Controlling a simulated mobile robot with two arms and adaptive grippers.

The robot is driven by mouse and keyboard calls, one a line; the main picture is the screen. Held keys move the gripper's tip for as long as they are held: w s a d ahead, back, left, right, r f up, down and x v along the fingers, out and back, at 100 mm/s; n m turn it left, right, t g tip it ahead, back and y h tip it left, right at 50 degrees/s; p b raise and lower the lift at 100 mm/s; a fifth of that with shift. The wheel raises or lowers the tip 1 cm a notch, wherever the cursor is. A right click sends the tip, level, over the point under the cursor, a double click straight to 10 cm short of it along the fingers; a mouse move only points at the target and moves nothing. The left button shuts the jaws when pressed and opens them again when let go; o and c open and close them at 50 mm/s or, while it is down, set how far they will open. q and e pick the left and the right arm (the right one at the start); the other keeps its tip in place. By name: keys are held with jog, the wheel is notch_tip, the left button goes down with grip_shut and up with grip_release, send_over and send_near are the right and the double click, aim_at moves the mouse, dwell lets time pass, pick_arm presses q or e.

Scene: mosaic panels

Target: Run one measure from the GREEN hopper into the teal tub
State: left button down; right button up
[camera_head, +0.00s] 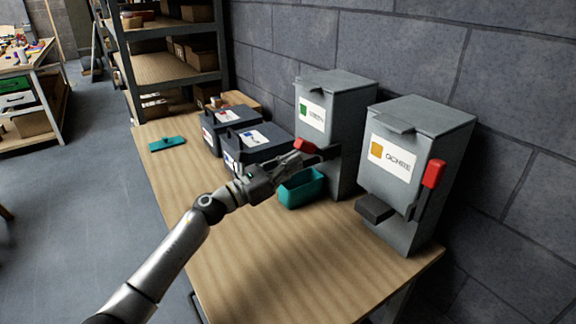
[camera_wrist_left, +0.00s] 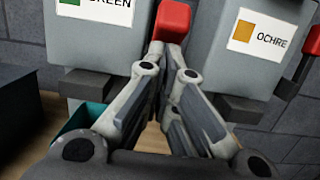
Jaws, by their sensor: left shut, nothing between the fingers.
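The grey GREEN hopper (camera_head: 341,112) stands at the back of the bench, with a green square on its label. Its red lever handle (camera_head: 304,146) sits below the label and points out from the hopper; it also shows in the left wrist view (camera_wrist_left: 172,20). My left gripper (camera_head: 296,160) is shut and empty, its fingertips close at the red handle; I cannot tell if they touch it. The teal tub (camera_head: 302,190) stands on the bench below the GREEN hopper's front, partly hidden by my gripper; its inside is not clear. My right gripper is not in view.
The OCHRE hopper (camera_head: 417,148) stands to the right, its red lever (camera_head: 433,174) upright. Dark labelled bins (camera_head: 258,140) stand left of the GREEN hopper. A flat teal piece (camera_head: 167,144) lies at the bench's far left. The bench's front (camera_head: 290,265) is clear.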

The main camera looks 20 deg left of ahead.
aim_at(296, 146)
pick_arm(q)
jog(key=shift+g+y, duration=0.5)
jog(key=shift+g, duration=0.2)
jog(key=r+p, duration=0.1)
jog(key=p, duration=0.1)
jog(key=r+p, duration=0.1)
jog(key=p, duration=0.1)
jog(key=r+p, duration=0.2)
jog(key=shift+w+d+r+p, duration=0.1)
jog(key=shift+w+d+p, duration=0.2)
jog(key=shift+w+d, duration=0.1)
jog(key=w+r, duration=0.1)
jog(key=w+d+r, duration=0.2)
jog(key=r, duration=0.1)
jog(key=shift+p, duration=0.3)
jog(key=shift+w+d+r, duration=0.45)
jog(key=shift+w+d, duration=0.15)
jog(key=shift+w, duration=0.1)
jog(key=shift+w+d+r, duration=0.4)
jog(key=shift+w+d, duration=0.2)
jog(key=shift+w, duration=0.1)
